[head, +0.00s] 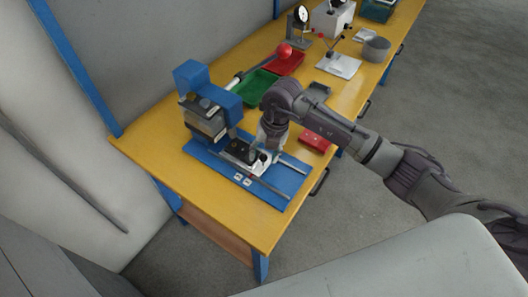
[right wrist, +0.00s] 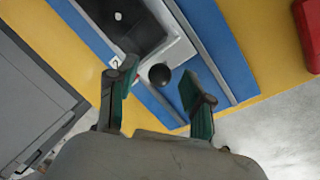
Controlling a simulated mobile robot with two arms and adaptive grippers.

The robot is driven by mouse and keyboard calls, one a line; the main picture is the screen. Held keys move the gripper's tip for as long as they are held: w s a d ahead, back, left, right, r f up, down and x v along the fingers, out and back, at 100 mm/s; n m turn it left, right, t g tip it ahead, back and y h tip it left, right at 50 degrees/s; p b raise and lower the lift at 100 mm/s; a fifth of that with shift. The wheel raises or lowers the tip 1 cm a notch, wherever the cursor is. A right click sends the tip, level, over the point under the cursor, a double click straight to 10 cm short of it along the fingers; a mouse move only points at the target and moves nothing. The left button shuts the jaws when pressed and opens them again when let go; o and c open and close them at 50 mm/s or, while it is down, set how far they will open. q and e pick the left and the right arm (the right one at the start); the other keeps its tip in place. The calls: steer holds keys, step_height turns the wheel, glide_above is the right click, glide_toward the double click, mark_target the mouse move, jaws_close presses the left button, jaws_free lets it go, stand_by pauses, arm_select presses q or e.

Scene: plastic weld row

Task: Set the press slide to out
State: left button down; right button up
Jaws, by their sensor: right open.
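The blue press (head: 207,95) stands at the left end of the yellow bench. Its slide, a white plate with a black block (head: 240,151), sits between two rails on the blue base plate, close by the press head. In the right wrist view the slide (right wrist: 176,48) has a round black knob (right wrist: 159,75) at its near end. My right gripper (head: 268,147) is above the outer end of the slide. In the right wrist view its open green-padded fingers (right wrist: 158,86) stand on either side of the knob, with visible gaps. My left gripper is not in view.
Blue base plate (head: 283,191) has bare rails toward the bench's front edge. A red block (head: 316,139) lies right of the base. Green tray (head: 256,86) and red tray (head: 286,62) sit behind, near a red-ball lever (head: 284,51). Farther along are a dial gauge and grey bowl (head: 377,49).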

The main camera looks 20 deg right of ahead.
steer(key=shift+f, duration=0.3)
jaws_close()
steer(key=s+d, duration=0.2)
steer(key=s+d+p, duration=0.1)
steer(key=s+d, duration=0.1)
steer(key=s, duration=0.1)
steer(key=s+d, duration=0.2)
steer(key=s, duration=0.1)
steer(key=shift+s+d+r, duration=0.1)
steer(key=shift+s+d, duration=0.1)
steer(key=shift+d, duration=0.1)
steer(key=shift+w+a, duration=0.1)
